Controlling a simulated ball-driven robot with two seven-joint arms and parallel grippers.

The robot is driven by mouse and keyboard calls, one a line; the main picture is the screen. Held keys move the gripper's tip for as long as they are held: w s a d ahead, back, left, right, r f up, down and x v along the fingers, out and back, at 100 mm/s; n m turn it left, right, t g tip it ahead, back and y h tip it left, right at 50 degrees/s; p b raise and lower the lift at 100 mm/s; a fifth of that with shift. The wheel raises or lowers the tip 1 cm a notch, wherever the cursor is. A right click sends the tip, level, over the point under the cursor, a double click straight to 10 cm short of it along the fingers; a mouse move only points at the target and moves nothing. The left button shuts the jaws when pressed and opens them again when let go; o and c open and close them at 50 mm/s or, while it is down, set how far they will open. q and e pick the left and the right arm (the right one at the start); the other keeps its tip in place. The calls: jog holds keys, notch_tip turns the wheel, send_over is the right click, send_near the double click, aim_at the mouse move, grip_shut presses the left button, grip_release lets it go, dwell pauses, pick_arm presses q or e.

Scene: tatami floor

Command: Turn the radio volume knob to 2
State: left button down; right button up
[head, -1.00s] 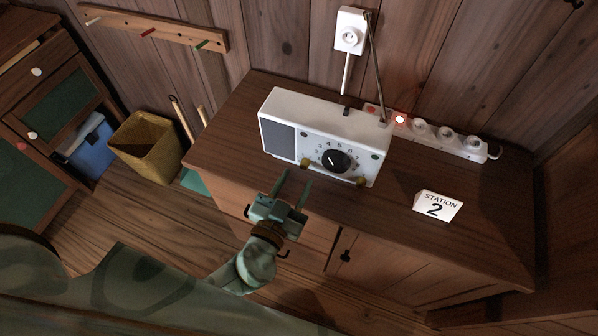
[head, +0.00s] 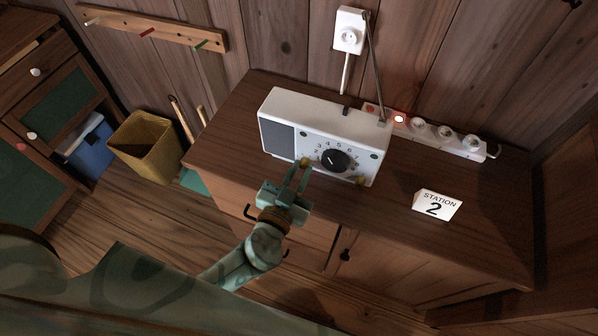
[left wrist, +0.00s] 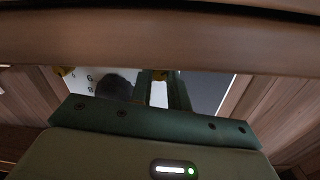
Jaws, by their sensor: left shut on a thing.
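A white radio (head: 345,123) with a grey speaker panel stands on the wooden cabinet. Its front has a large black dial (head: 336,160) ringed by numbers, with a small brass knob (head: 305,161) at lower left and another brass knob (head: 361,181) at lower right. My left gripper (head: 303,168) is shut on the lower-left brass knob, its fingers reaching up to it from the front. In the left wrist view the knob (left wrist: 160,75) shows between the fingers (left wrist: 162,87). The knob's markings are too small or hidden to read. My right gripper is not in view.
A white card (head: 437,205) reading "STATION 2" stands right of the radio on the cabinet top (head: 390,220). A power strip (head: 440,140) with a lit red switch lies behind. The radio's antenna (head: 374,70) rises at its right rear. A yellow bin (head: 147,147) stands left.

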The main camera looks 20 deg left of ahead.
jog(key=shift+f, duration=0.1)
pick_arm(q)
jog(key=m+b, duration=0.1)
jog(key=m, duration=0.2)
jog(key=shift+f+m+b, duration=0.1)
jog(key=shift+m+b, duration=0.3)
jog(key=m, duration=0.2)
jog(key=shift+m+b, duration=0.35)
jog(key=shift+m, duration=0.05)
jog(key=m, duration=0.2)
jog(key=shift+m, duration=0.3)
jog(key=m, duration=0.5)
jog(key=shift+r+y, duration=0.2)
jog(key=shift+y, duration=0.1)
jog(key=m+p, duration=0.1)
jog(key=m, duration=0.3)
jog(key=shift+m, duration=0.4)
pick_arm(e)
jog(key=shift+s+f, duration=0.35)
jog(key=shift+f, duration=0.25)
pick_arm(q)
jog(key=shift+f, duration=0.1)
jog(key=c, duration=1.3)
grip_release()
